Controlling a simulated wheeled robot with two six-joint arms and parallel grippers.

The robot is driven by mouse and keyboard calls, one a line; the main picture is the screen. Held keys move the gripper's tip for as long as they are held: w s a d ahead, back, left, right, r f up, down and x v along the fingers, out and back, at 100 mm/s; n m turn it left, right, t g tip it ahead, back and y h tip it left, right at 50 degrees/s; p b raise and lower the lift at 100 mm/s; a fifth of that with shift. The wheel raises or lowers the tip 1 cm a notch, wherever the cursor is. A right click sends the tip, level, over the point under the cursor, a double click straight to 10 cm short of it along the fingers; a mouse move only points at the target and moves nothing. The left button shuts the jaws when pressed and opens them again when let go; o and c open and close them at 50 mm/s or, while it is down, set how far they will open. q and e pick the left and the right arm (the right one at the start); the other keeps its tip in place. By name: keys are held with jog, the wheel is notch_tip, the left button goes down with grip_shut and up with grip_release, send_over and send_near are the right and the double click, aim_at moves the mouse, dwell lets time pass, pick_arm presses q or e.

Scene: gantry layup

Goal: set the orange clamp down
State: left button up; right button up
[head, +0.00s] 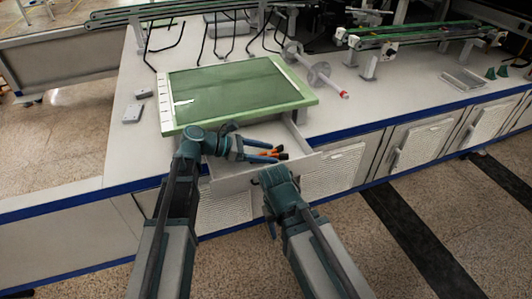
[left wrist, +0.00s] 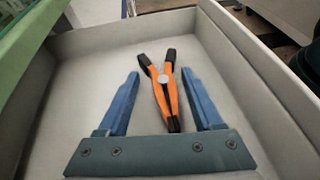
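The orange clamp (head: 265,153) has black-tipped jaws and handles and lies in an open pale drawer (head: 235,183) under the green-framed panel. My left gripper (head: 262,150) reaches into the drawer. Its blue fingers (left wrist: 160,85) are open on both sides of the clamp, with a gap on each side. My right gripper (head: 270,224) hangs low in front of the drawer; its fingers are mostly hidden behind my arm.
The green-framed panel (head: 235,90) lies on the white bench above the drawer. Drawer walls surround my left gripper closely. White cabinet doors (head: 420,140) continue to the right.

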pick_arm(q)
jog(key=shift+o, duration=0.3)
jog(key=shift+r+p, duration=0.3)
jog(key=p+v, duration=0.4)
jog(key=v, duration=0.6)
jog(key=shift+s+a, duration=0.1)
jog(key=shift+a, duration=0.25)
jog(key=shift+s+a+r, duration=0.1)
jog(key=shift+a+r, duration=0.1)
jog(key=shift+a, duration=0.4)
